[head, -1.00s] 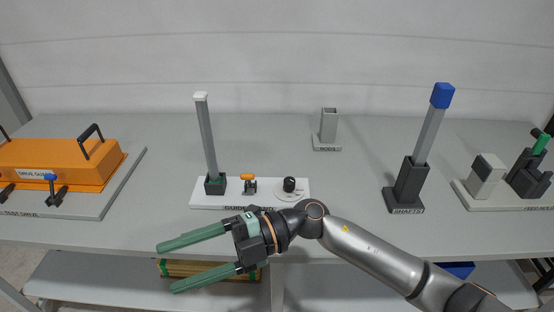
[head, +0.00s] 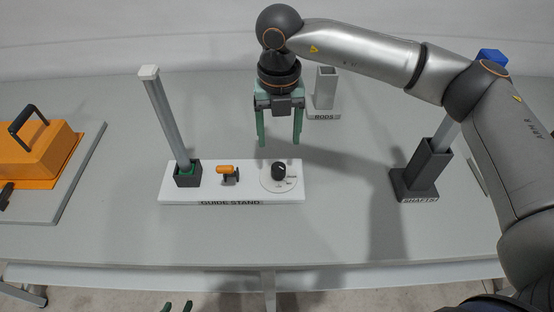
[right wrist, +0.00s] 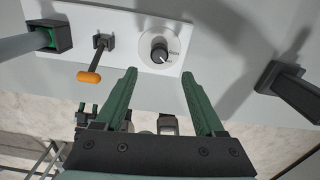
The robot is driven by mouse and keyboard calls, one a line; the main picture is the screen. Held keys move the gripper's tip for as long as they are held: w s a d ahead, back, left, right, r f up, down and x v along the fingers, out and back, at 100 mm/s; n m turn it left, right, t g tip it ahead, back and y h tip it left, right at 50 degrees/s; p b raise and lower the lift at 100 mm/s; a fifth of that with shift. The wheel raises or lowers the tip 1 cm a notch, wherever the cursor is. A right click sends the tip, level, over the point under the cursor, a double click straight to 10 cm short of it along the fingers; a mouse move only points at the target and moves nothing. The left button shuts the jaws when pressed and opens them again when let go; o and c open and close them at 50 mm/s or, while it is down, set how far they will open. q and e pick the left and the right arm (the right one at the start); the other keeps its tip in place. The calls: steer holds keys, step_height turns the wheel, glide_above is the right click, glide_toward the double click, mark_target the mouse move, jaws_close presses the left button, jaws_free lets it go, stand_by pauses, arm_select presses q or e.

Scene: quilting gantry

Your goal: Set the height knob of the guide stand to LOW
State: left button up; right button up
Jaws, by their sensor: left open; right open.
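The guide stand (head: 190,197) is a white plate on the table with a tall grey post (head: 167,118) in a dark socket, an orange-handled clamp (head: 226,170) and a black height knob (head: 278,171) on a pale round dial. The knob also shows in the right wrist view (right wrist: 159,53), with a white pointer line; the dial lettering is too small to read. My right gripper (head: 281,143) points down, open and empty, behind and above the knob, apart from it. My left gripper (head: 177,307) shows only its green fingertips at the bottom edge, open.
A grey shafts holder (head: 424,170) with a blue-topped shaft stands to the right, partly behind my right arm. A rods holder (head: 325,90) is at the back. An orange cover (head: 45,150) with a black handle lies at the left. The table in front of the stand is clear.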

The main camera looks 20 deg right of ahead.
mark_target(278, 166)
step_height(278, 166, down, 10)
steer(key=shift+f+p, duration=0.15)
steer(key=shift+p, duration=0.4)
jaws_close()
stand_by(0.4)
